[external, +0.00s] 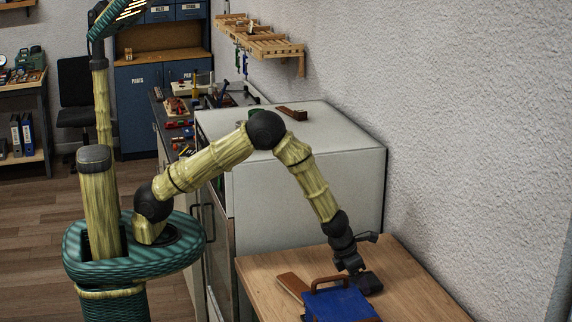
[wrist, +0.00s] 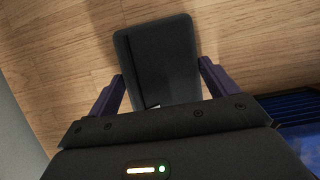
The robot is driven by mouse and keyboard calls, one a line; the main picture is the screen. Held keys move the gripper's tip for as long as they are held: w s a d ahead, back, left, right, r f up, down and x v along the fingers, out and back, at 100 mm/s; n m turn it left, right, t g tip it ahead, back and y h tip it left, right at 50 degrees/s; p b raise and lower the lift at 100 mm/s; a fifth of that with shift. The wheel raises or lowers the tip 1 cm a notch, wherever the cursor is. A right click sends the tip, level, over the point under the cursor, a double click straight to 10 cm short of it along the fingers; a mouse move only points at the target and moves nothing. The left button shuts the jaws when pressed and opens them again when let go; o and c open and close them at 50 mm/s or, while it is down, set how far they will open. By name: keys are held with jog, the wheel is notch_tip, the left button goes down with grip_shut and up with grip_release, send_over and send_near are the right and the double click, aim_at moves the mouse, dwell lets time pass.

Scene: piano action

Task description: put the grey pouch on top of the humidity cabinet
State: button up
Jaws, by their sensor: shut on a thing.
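The grey pouch (wrist: 158,58) is a dark, flat, rounded rectangle between my two purple fingers in the wrist view. My gripper (wrist: 160,75) is shut on its sides. In the external view my gripper (external: 353,268) points down over the wooden table, and the pouch (external: 369,284) shows small and dark at its tip. The pouch is at or just above the table top; I cannot tell which. The humidity cabinet (external: 345,140) appears to be the large white cabinet behind the table, with a pale flat top and dark-handled doors on its left side.
A blue case (external: 340,305) with a brown handle lies on the wooden table (external: 415,290), close to my gripper. A wooden wall rack (external: 265,42) hangs behind.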

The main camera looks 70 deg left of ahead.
notch_tip(320, 180, up, 9)
jog(key=shift+r, duration=0.2)
jog(key=shift+a, duration=0.1)
dwell(0.9)
